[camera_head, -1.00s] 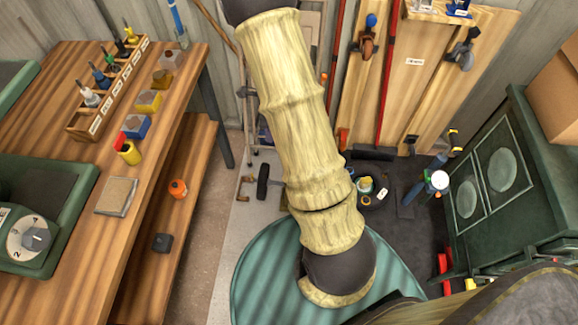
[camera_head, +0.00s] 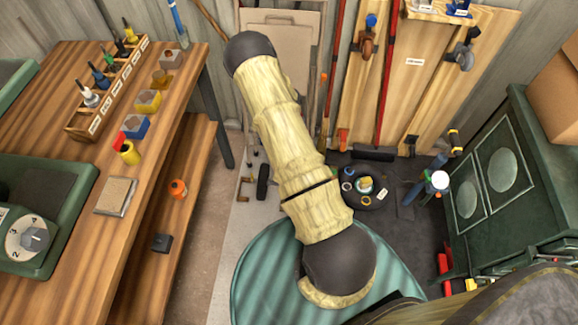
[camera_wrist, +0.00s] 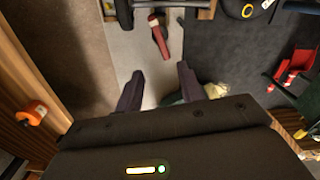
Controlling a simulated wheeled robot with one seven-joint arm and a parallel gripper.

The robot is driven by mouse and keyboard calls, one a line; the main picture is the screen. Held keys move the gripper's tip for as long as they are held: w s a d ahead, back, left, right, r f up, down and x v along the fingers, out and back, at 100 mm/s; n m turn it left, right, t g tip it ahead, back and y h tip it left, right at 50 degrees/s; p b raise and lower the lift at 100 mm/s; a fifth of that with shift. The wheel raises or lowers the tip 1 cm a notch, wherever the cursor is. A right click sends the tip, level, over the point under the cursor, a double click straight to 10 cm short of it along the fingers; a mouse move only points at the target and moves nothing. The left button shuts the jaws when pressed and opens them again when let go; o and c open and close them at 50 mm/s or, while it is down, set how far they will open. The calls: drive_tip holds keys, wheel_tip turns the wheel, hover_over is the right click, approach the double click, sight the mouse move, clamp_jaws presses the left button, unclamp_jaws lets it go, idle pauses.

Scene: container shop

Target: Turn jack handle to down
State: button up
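I cannot pick out the jack or its handle for certain.
A workbench (camera_head: 75,130) with a lower shelf stands at left, an orange item (camera_head: 178,189) on that shelf. A round dark tray (camera_head: 365,201) with small rings lies at right centre. A green cabinet (camera_head: 520,200) stands at right.

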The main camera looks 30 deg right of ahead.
wheel_tip(320, 180, down, 17)
drive_tip(key=shift+f+b, duration=0.1)
drive_tip(key=shift+b, duration=1.05)
clamp_jaws()
